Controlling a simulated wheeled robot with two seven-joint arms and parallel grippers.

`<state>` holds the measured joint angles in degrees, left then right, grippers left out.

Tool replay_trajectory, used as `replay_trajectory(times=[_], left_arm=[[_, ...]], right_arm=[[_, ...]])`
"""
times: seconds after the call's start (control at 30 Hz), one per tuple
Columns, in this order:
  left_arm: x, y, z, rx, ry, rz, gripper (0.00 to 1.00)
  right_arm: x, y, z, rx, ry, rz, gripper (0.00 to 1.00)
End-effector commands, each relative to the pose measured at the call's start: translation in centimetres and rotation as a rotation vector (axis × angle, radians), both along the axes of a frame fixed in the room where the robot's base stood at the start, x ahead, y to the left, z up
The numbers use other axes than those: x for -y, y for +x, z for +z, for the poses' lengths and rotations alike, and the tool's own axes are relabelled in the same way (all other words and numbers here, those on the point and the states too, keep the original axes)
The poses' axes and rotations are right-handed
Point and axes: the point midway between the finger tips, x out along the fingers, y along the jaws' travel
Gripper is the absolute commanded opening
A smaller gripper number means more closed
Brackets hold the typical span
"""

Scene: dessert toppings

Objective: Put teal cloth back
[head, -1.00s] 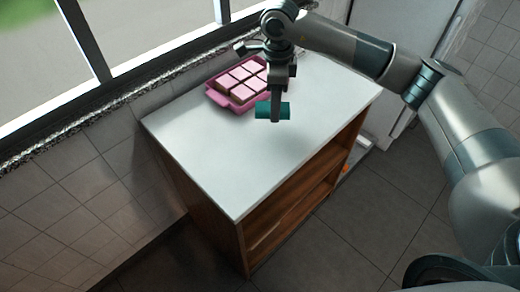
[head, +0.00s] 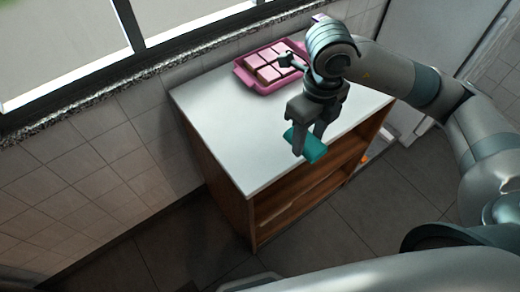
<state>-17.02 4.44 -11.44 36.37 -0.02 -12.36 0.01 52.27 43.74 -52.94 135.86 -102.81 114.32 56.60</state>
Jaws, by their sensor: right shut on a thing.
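The teal cloth (head: 312,147) is a small folded or rolled piece held between the fingers of my right gripper (head: 307,146). The gripper is shut on it, pointing down. In the picture the cloth is over the right front edge of the white countertop (head: 235,150), and it looks raised above it. The cloth is tilted. My left gripper is not in view.
A pink tray (head: 243,76) with several pale pink blocks (head: 273,63) stands at the back of the counter, by the window wall. The wooden cabinet (head: 290,196) below has open shelves. The left and front of the countertop are clear.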

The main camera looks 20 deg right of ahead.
Motion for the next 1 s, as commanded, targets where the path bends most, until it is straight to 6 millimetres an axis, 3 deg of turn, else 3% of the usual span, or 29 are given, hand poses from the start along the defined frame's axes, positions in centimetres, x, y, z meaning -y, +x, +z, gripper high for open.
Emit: replay_trajectory(times=[0.2,0.6,0.83,1.0], left_arm=[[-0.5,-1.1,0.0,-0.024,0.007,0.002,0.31],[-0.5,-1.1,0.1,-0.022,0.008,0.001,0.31],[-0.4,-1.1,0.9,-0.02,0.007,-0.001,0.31],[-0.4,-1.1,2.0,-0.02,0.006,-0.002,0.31]], right_arm=[[0.4,-1.5,0.3,0.006,-0.003,-0.068,0.22],[0.4,-1.5,0.3,0.006,-0.003,-0.072,0.22],[-1.0,-0.1,-0.8,0.003,-0.002,-0.071,0.22],[-2.8,2.2,-2.4,0.002,-0.004,-0.072,0.22]])
